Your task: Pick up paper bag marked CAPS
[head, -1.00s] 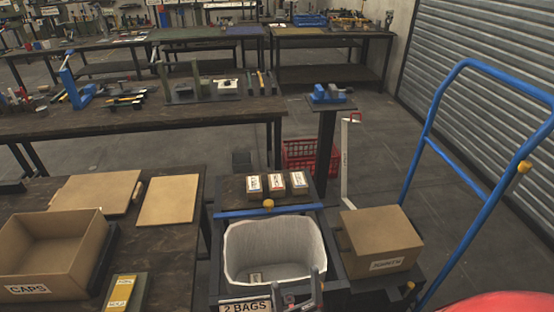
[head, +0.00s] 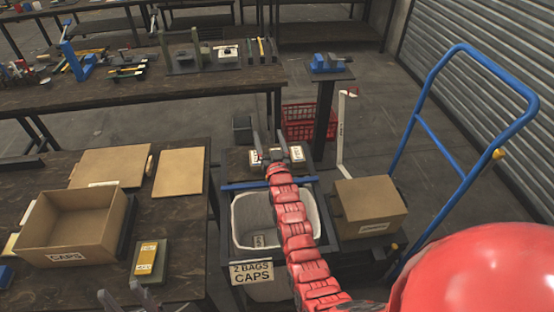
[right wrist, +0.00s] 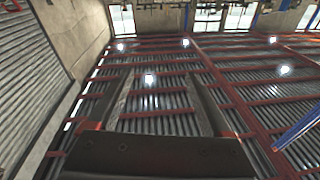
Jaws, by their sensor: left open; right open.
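Small labelled paper bags stand on the shelf behind the lined bin; one (head: 256,161) shows left of my right gripper and one (head: 298,154) right of it. Their labels are too small to read. My right gripper (head: 269,134) is open over the shelf, its fingers pointing up, and hides the middle of the row. In the right wrist view, its open fingers (right wrist: 160,82) have only ceiling between them. My left gripper (head: 128,298) is open at the bottom edge, in front of the left table and away from the bags.
The white-lined bin (head: 240,215) carries a sign, 2 BAGS CAPS (head: 252,272). An open cardboard box marked CAPS (head: 65,256) stands on the left table. A red crate (head: 310,120) stands behind.

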